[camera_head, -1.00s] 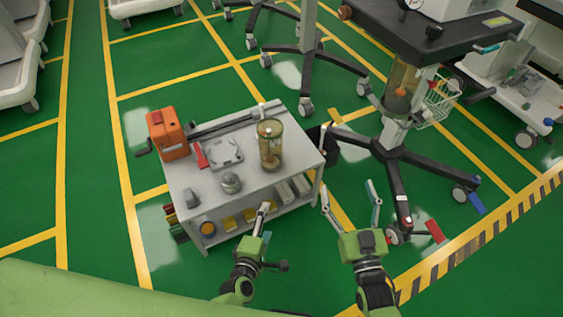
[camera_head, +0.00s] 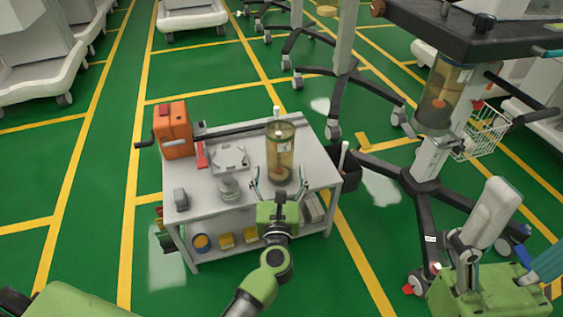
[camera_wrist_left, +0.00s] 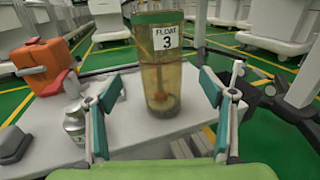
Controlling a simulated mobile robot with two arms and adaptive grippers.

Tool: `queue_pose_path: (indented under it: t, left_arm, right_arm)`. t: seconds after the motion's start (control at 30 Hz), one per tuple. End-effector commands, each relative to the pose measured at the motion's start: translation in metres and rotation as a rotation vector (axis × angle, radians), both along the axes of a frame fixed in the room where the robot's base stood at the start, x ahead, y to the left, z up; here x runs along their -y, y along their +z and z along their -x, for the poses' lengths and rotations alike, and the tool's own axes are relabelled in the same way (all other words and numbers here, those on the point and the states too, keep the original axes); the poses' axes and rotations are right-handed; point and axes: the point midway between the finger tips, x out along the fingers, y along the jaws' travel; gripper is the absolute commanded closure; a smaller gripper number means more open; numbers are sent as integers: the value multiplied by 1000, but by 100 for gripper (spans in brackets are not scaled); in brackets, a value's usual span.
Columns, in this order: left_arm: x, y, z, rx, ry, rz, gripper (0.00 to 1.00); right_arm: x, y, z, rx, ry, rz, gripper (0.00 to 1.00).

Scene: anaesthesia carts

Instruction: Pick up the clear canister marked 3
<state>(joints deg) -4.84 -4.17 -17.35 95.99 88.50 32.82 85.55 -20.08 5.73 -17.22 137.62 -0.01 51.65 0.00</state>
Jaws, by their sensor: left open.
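The clear canister (camera_head: 280,150) stands upright on the grey cart top, with a yellowish tint and a green rim. In the left wrist view the canister (camera_wrist_left: 158,68) shows a white label reading "FLOAT 3" and a red-orange float low inside. My left gripper (camera_head: 279,186) is open and empty on the near side of the canister. In the left wrist view its fingers stand left and right of the canister, apart from it. My right gripper (camera_head: 505,245) is at the lower right, partly cut off, its fingers spread, far from the canister.
A silver jar (camera_head: 230,188), a grey tray (camera_head: 230,158) and an orange hand-cranked device (camera_head: 173,130) stand left of the canister. A dark bin (camera_head: 345,167) hangs at the cart's right side. A wheeled stand (camera_head: 422,180) with another clear canister (camera_head: 440,95) is to the right.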

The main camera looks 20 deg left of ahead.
Motion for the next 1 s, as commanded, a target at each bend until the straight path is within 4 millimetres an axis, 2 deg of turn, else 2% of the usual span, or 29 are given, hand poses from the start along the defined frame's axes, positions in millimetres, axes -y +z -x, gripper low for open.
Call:
queue_pose_path:
  t: [0.03,0.13,0.47,0.7,0.83,1.0]
  left_arm:
    - [-3,0,-11,2,-1,-1,25]
    - [-8,-1,-27,1,-1,-3,25]
    - [-15,1,-52,0,-1,-4,25]
    - [-24,5,-84,0,-2,-5,25]
    - [-26,6,-92,-3,-2,-5,25]
    - [-26,6,-93,-2,-2,-5,25]
  right_arm:
    - [0,-3,0,-1,0,0,26]
    - [0,-6,-1,-2,0,1,26]
    - [0,-10,-1,-3,0,1,26]
    - [-1,-19,-1,-5,0,2,26]
    - [-1,-19,-2,-1,0,2,26]
    - [-1,-16,-1,10,0,3,26]
